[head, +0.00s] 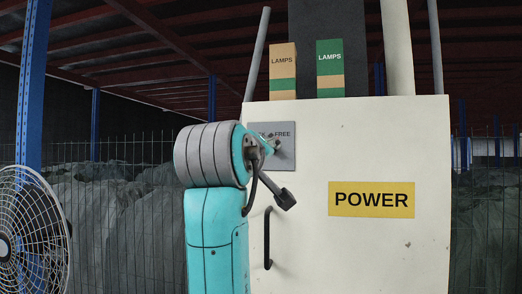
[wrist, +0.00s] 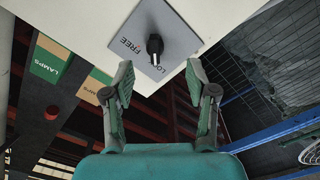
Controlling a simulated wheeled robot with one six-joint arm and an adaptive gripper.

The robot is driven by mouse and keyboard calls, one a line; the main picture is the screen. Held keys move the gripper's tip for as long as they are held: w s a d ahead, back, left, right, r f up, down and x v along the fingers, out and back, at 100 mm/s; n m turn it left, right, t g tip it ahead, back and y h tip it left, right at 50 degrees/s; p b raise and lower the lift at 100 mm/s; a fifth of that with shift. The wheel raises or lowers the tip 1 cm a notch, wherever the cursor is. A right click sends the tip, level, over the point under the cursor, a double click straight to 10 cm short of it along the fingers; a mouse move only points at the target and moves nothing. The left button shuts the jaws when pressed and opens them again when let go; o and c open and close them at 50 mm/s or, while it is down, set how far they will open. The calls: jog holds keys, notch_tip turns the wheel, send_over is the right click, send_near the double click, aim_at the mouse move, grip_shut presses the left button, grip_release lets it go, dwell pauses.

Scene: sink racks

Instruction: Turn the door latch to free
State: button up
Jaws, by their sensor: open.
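The door latch is a small black knob (wrist: 154,44) on a grey plate (wrist: 178,38) marked FREE and LOCK. In the wrist view its pale-marked end points toward the LOCK lettering. My gripper (wrist: 160,78) is open and empty, with its two fingertips apart below the knob in the picture, one to each side, not closed on it. The same grey plate (head: 261,130) shows in the head view on the upper left of the white cabinet door (head: 350,250). There my arm covers part of the plate, and I cannot make out the knob clearly.
A dark bar handle (head: 267,240) stands out from the door below the plate. A yellow POWER sign (head: 371,199) is on the door. Two LAMPS boxes (head: 283,72) (head: 330,68) stand on top of the cabinet. A fan (head: 30,235) is at the far left.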

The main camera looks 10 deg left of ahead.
jog(key=w+r, duration=0.1)
jog(key=w, duration=0.9)
jog(key=shift+w+r, duration=0.15)
jog(key=shift+r, duration=0.25)
jog(key=shift+a, duration=0.1)
grip_shut()
